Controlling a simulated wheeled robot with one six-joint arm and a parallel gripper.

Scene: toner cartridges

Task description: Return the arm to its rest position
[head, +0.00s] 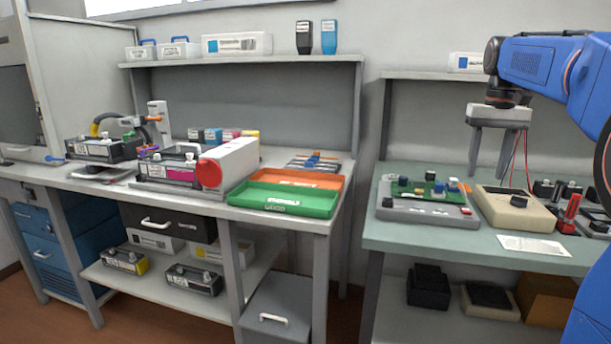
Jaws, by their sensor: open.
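My gripper (488,178) hangs from the end of my blue arm at the right of the head view, above the right-hand workbench (376,236). Its two grey fingers point down and stand apart, with nothing between them. Behind or below the fingers are a green circuit board on a grey fixture (400,211) and a beige device (515,215). How far the fingertips are above the bench is hard to tell.
The left bench carries a toner cartridge unit (168,170), a white box with a red round end (228,163), a green tray (284,200) and an orange tray (326,181). A gap separates the two benches. Shelves (245,60) run along the wall.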

